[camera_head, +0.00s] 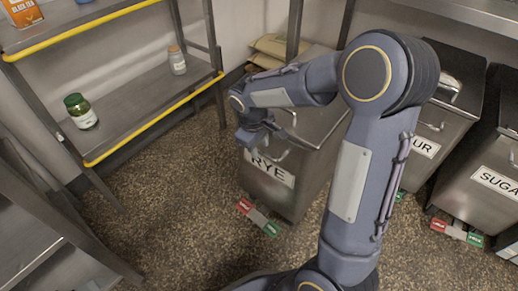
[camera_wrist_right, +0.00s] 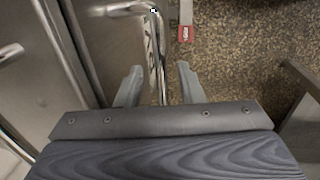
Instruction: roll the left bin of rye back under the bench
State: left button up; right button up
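The RYE bin (camera_head: 262,187) is a steel bin with a white label, standing on the floor left of the other bins. Red and green tabs (camera_head: 258,217) show at its foot. My right gripper (camera_head: 252,138) is at the upper front of this bin, by its front handle (camera_head: 272,156). In the right wrist view the gripper's two fingers (camera_wrist_right: 159,85) are apart, with the handle bar (camera_wrist_right: 159,50) running between them. I see gaps on both sides of the bar. My right arm hides part of the bin's right side. My left gripper is out of view.
The flour bin (camera_head: 434,122), its label partly hidden, and the sugar bin (camera_head: 490,165) stand to the right. A shelf rack with yellow edges (camera_head: 150,124) stands at left, holding a green-lidded jar (camera_head: 82,112). The speckled floor (camera_head: 180,205) in front of the RYE bin is clear.

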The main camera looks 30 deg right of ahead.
jog(key=shift+f, duration=0.2)
grip_shut()
dwell(0.3)
